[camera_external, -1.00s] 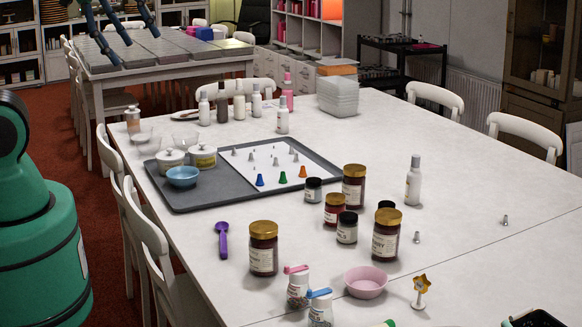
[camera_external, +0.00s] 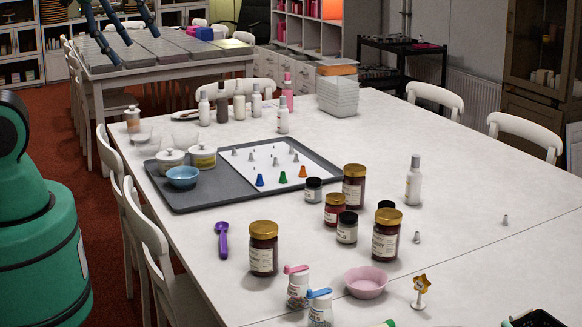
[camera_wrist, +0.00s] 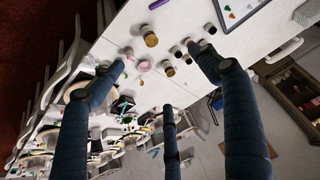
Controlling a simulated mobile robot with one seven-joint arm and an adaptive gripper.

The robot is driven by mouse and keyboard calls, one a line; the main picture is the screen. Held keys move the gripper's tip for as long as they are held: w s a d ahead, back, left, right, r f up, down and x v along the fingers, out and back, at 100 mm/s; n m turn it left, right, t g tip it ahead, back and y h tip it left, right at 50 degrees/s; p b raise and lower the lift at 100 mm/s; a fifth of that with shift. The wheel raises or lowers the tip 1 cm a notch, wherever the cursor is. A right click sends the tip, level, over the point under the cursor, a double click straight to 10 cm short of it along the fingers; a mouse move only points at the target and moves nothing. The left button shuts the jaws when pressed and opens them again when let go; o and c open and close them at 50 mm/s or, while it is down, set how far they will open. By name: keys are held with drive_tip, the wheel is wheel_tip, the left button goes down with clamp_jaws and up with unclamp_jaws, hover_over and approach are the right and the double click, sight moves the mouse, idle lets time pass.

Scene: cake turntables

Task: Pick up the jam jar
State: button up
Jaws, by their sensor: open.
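Several jam jars with gold lids and dark red contents stand upright on the white table. In the external view one stands at the front (camera_external: 263,256), one to its right (camera_external: 386,240), one behind (camera_external: 353,190) and a smaller one (camera_external: 335,213) between them. I cannot tell which one the task means. In the wrist view gold-lidded jars show at upper middle (camera_wrist: 150,38) and just below (camera_wrist: 168,69). My gripper (camera_external: 134,47) is at the top left of the external view, its dark blue fingers spread and empty, apart from the jars. The spread fingers (camera_wrist: 160,75) also fill the wrist view.
Small black-lidded jars (camera_external: 347,230) stand close among the jam jars. A white bottle (camera_external: 413,181), a pink bowl (camera_external: 366,282), a purple scoop (camera_external: 221,240) and sprinkle shakers (camera_external: 298,289) surround them. A grey tray (camera_external: 222,199) lies behind. The table's right side is mostly clear.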

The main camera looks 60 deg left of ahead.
drive_tip(key=shift+w, duration=0.1)
drive_tip(key=m+g+p, duration=0.2)
drive_tip(key=m+g, duration=0.1)
drive_tip(key=g, duration=0.3)
hover_over(262, 226)
wheel_tip(262, 226, down, 36)
drive_tip(key=shift+r, duration=0.1)
drive_tip(key=shift+f+m, duration=0.3)
drive_tip(key=shift+f, duration=0.2)
drive_tip(key=shift+f+b, duration=0.4)
drive_tip(key=shift+f, duration=3.9)
